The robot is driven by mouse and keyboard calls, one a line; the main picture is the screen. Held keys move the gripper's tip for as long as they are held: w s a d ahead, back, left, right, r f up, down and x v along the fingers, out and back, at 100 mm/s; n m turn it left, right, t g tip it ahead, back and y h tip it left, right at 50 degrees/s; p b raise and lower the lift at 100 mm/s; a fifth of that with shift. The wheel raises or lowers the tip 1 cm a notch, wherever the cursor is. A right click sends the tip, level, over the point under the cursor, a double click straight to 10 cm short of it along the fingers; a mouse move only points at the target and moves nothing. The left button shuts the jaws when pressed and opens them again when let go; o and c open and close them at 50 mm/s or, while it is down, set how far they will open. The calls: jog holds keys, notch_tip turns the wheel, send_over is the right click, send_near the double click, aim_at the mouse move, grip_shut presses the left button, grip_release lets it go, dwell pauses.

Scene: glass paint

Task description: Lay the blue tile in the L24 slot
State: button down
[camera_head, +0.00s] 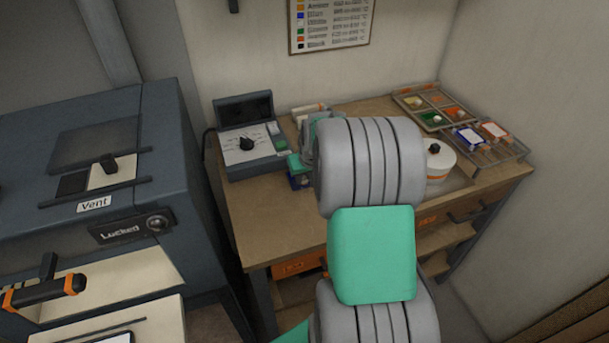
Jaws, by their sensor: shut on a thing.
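My gripper (299,174) shows only in part at the left of my arm, low over the bench near the control box; my arm hides the rest of it. It is shut on a small dark blue piece (300,183), which looks like the blue tile and is mostly covered by the green gripper parts. A slotted rack (489,155) stands at the right end of the bench. It holds a blue-bordered white card (468,138) and a red-bordered one (495,130). No L24 marking is readable, so I cannot tell which slot it is.
A sorting tray (407,95) with coloured pieces lies at the back right. A white round pot (438,160) stands beside my arm. A control box (248,143) stands at the bench's left. A kiln-like cabinet (100,170) fills the left. The front-left bench top (255,220) is clear.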

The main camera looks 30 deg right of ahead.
jog(key=shift+f, duration=0.2)
jog(key=c, duration=1.3)
grip_release()
jog(key=shift+r, duration=0.1)
jog(key=shift+r, duration=0.3)
jog(key=b+v, duration=0.2)
jog(key=v, duration=0.9)
jog(key=s+a+n, duration=0.1)
jog(key=s+a, duration=0.5)
jog(key=a, duration=0.4)
jog(key=s+a+n+y, duration=0.1)
jog(key=s+a, duration=0.6)
jog(key=a, duration=0.4)
jog(key=shift+n+g, duration=0.3)
jog(key=shift+n, duration=0.1)
